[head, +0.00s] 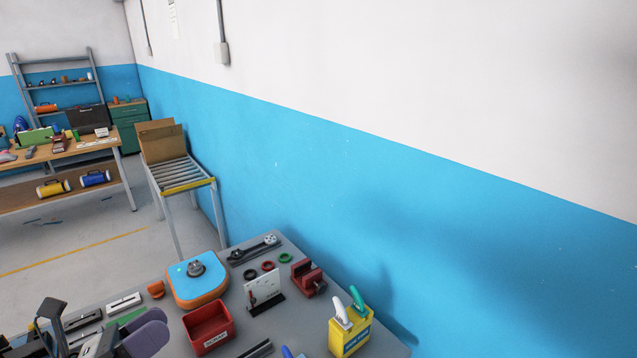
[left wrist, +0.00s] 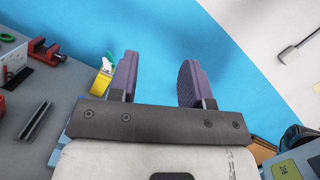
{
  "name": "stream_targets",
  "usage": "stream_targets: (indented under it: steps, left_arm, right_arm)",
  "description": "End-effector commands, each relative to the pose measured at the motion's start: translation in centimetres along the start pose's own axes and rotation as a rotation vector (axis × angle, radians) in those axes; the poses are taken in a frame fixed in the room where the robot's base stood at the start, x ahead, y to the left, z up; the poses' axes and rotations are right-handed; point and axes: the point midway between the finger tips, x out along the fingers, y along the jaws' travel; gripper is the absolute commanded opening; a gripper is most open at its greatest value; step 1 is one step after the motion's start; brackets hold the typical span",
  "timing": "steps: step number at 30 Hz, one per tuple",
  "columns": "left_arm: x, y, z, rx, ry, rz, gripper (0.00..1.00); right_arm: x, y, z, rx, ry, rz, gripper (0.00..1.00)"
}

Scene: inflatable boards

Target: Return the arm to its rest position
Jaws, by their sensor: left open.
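My left gripper (head: 150,328) is at the lower left of the head view, with its purple finger pads over the left part of the grey table (head: 300,325). In the left wrist view the same gripper (left wrist: 157,78) is open, its two purple fingers well apart with only blue wall between them. It holds nothing. My right gripper is not in view.
On the table are a red bin (head: 209,328), an orange-and-blue board (head: 197,289), a red vise (head: 308,278) and a yellow box (head: 350,333) with tool handles. The blue-and-white wall (head: 400,190) runs behind. A roller stand (head: 182,177) stands farther back.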

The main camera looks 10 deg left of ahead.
Motion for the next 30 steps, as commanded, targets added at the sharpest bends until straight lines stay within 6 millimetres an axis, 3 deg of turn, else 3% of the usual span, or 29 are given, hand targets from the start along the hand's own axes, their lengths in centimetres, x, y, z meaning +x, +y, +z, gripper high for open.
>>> stream_targets:
  steps: [3, 6, 9, 11, 14, 16, 19, 24, 27, 30]
  left_arm:
    - [-0.3, 0.9, 3.8, -0.237, -0.278, 0.060, 0.45]
    - [-1.5, 2.7, 5.7, -0.451, -0.504, 0.136, 0.45]
    - [-3.5, 5.4, 5.9, -0.682, -0.719, 0.246, 0.45]
    - [-4.9, 7.2, 4.9, -0.825, -0.840, 0.335, 0.45]
    - [-7.7, 10.1, 1.0, -1.074, -1.019, 0.533, 0.45]
    - [-9.7, 11.5, -3.6, -1.252, -1.116, 0.716, 0.45]
    - [-12.0, 11.7, -10.6, -1.462, -1.167, 0.971, 0.45]
    - [-13.7, 8.3, -22.0, -1.810, -1.100, 1.268, 0.45]
    - [-14.5, 6.0, -26.5, -1.956, -1.088, 1.360, 0.45]
    - [-15.5, 4.0, -29.8, -2.050, -1.110, 1.433, 0.45]
  right_arm:
    - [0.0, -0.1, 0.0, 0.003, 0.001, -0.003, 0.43]
    - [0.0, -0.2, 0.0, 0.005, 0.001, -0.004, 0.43]
    - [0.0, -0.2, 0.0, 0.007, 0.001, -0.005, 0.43]
    - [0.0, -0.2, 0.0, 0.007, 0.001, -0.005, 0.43]
    - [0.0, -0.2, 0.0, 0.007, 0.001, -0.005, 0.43]
    - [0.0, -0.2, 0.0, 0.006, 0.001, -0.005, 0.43]
    - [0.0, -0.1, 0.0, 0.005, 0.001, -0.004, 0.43]
    - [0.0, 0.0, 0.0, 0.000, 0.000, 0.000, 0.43]
    - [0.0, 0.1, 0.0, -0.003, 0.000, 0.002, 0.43]
    - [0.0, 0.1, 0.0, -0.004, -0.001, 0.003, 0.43]
